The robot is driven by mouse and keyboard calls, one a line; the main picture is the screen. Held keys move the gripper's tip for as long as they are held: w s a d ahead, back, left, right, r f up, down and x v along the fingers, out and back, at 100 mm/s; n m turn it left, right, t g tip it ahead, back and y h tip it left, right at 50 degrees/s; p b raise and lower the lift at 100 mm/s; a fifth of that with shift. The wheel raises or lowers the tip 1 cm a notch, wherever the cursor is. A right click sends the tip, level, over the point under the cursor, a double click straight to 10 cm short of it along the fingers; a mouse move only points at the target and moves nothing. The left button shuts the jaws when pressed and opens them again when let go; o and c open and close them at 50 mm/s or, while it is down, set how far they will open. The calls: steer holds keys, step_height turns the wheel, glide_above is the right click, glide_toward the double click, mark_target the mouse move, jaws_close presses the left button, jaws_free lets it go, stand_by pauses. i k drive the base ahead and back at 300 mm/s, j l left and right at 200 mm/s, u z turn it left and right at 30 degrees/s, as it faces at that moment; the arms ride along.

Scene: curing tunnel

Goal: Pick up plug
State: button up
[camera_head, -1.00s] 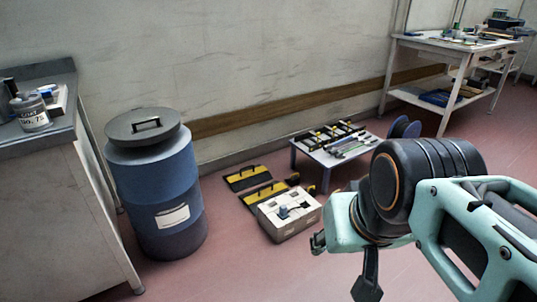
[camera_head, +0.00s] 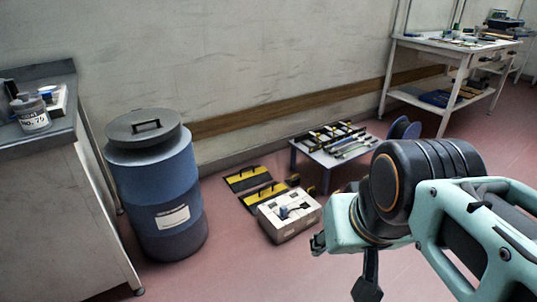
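A small dark blue plug-like object (camera_head: 284,213) sits on top of a pale box (camera_head: 294,228) on the floor, near the middle of the view. It is too small to make out fully, and dark marks or openings lie around it on the box top. My gripper (camera_head: 366,289) hangs at the lower right, to the right of and nearer than the box, apart from it. Only a dark part of it shows below the wrist, and its fingertips are not clearly seen.
A blue lidded barrel (camera_head: 155,195) stands left of the box, beside a grey cabinet (camera_head: 62,190). Yellow-black cases (camera_head: 248,178) lie behind the box. A low table (camera_head: 325,157) with tools and a blue reel (camera_head: 404,129) stand behind right. Pink floor is clear in front.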

mark_target(283, 215)
steer(key=i+l, duration=0.2)
steer(key=l, duration=0.15)
steer(key=i+l, duration=0.2)
steer(key=l, duration=0.15)
steer(key=i+l, duration=0.2)
steer(key=l, duration=0.15)
